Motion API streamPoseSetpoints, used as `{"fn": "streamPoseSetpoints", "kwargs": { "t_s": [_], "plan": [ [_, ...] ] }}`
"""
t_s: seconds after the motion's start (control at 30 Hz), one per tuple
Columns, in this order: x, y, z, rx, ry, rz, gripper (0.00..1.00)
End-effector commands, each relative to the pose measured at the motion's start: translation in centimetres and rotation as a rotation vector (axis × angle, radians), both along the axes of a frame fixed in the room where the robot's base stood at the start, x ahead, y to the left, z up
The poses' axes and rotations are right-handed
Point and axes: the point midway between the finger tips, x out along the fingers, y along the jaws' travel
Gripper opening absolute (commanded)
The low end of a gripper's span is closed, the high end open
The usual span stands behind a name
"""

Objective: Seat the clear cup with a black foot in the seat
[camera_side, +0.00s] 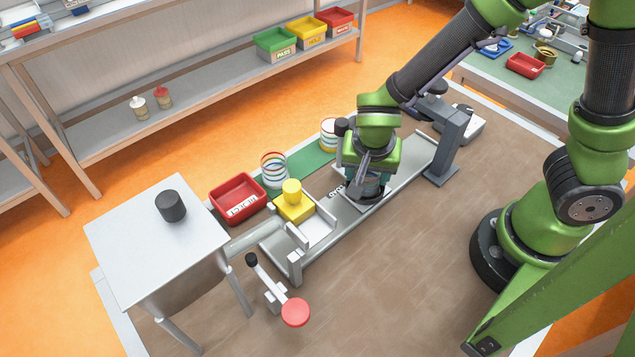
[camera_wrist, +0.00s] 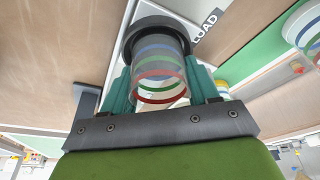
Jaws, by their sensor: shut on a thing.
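The clear cup (camera_wrist: 158,72) has blue, green and red bands and a black foot (camera_wrist: 158,30). My gripper (camera_wrist: 160,88) is shut on it, with a teal finger on each side of its wall. In the side view my gripper (camera_side: 368,184) points down over the grey track, and the dark foot (camera_side: 366,198) shows just below it. The foot is beside the LOAD label (camera_wrist: 204,27). I cannot tell whether the foot touches the surface, and the seat cannot be made out clearly.
A yellow block with a knob (camera_side: 294,205) sits on the track's left part. Banded cups (camera_side: 273,170) (camera_side: 329,133) stand on a green strip behind. A red tray (camera_side: 237,198), a red-ended lever (camera_side: 295,312), a grey post (camera_side: 448,148) and a white table (camera_side: 130,235) are nearby.

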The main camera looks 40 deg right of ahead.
Motion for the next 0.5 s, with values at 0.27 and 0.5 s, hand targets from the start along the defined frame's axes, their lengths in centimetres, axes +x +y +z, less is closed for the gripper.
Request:
{"fn": "streamPoseSetpoints", "kwargs": {
  "t_s": [0.27,0.5],
  "plan": [
    [0.02,0.01,0.03,0.001,-0.001,0.0,0.79],
    [0.02,0.01,0.03,0.001,-0.001,0.0,0.89]
  ]
}}
